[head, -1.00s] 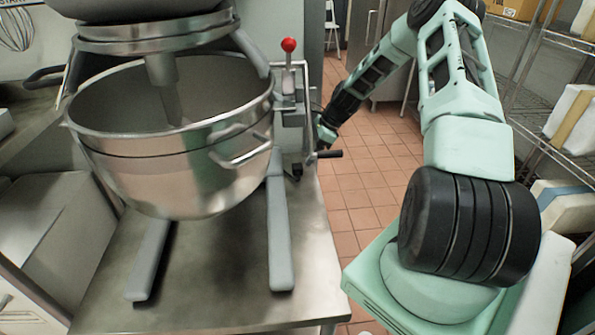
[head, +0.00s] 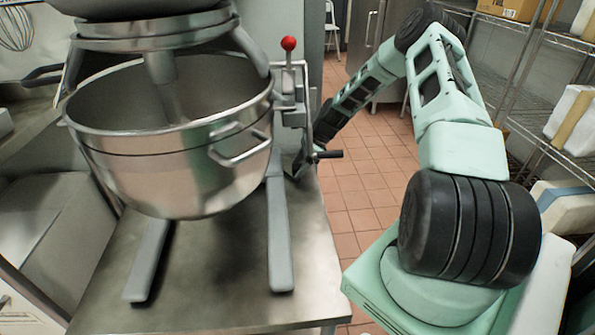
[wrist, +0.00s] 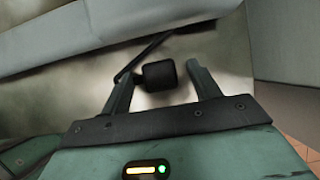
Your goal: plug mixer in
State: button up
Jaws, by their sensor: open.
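The steel mixer with its large bowl (head: 165,165) and red-knobbed lever (head: 289,45) stands on a metal table. In the wrist view a black block-shaped plug (wrist: 158,75) with a thin dark cord (wrist: 140,60) lies on or just above a grey metal surface. My gripper (wrist: 162,69) is open, with one finger on each side of the plug. A narrow gap shows beside each finger, and whether they touch it is unclear. In the head view my gripper is mostly hidden behind the mixer's right side. No socket can be made out.
A wire shelf (head: 545,140) with boxes stands on the right. The tiled floor (head: 365,190) between is clear. A pale panel stands right of my gripper in the wrist view.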

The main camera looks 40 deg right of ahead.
aim_at(300, 166)
jog(key=shift+c, duration=0.3)
jog(key=c, duration=0.9)
jog(key=shift+c, duration=0.2)
notch_tip(300, 166, up, 10)
jog(key=p, duration=0.1)
